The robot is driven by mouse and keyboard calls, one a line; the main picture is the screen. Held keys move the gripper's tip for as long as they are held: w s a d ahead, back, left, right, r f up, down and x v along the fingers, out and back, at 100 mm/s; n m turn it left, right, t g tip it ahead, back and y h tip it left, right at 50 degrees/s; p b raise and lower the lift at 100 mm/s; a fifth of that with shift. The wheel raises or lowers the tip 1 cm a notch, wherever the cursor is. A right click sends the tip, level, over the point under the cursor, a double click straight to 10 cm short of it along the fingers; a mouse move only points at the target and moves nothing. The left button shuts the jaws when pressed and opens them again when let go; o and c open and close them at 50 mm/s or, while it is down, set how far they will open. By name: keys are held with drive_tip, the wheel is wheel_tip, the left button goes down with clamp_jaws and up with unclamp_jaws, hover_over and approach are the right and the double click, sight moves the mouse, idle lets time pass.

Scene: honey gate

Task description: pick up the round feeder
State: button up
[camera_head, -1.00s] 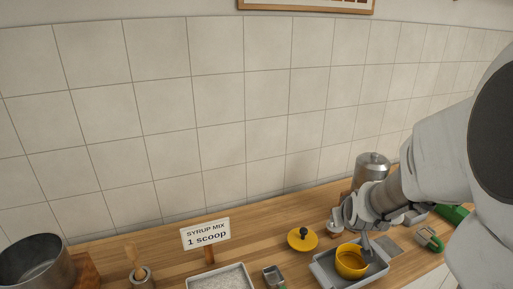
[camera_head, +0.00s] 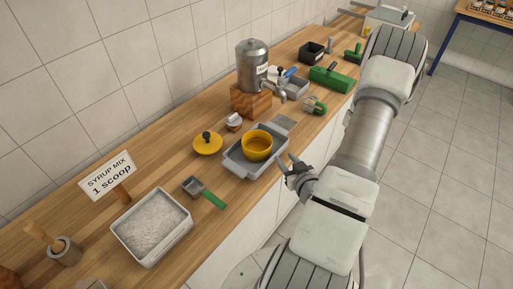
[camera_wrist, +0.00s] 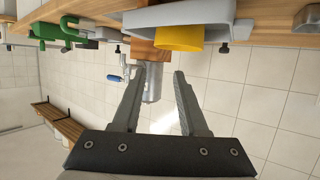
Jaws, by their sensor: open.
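The round feeder (camera_head: 257,146) is a yellow, open-topped cup standing in a grey metal tray (camera_head: 237,166) on the wooden counter. A yellow disc lid (camera_head: 208,144) with a black knob lies left of the tray. My gripper (camera_head: 287,164) is at the counter's front edge, just right of the tray and apart from the feeder. In the wrist view my gripper (camera_wrist: 158,72) has its two fingers spread with nothing between them. The feeder (camera_wrist: 180,38) shows there beyond the fingertips, partly hidden by the tray (camera_wrist: 176,14).
A metal urn (camera_head: 253,65) on a wooden block (camera_head: 251,101) stands behind the tray. A green-handled scoop (camera_head: 204,193), a white powder tray (camera_head: 152,226) and a sign (camera_head: 108,176) are to the left. Green tools (camera_head: 331,79) lie further right. Open floor (camera_head: 440,190) lies in front of the counter.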

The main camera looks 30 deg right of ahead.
drive_tip(key=w+b, duration=0.1)
drive_tip(key=b, duration=1.1)
approach(269, 138)
drive_tip(key=shift+s+a+r, duration=0.15)
drive_tip(key=shift+s, duration=0.15)
drive_tip(key=b, duration=0.5)
drive_tip(key=shift+w+b, duration=0.35)
drive_tip(key=shift+b, duration=0.05)
drive_tip(key=x, duration=0.5)
drive_tip(key=shift+b+x, duration=0.5)
drive_tip(key=shift+x, duration=2.05)
drive_tip(key=shift+s, duration=0.15)
clamp_jaws()
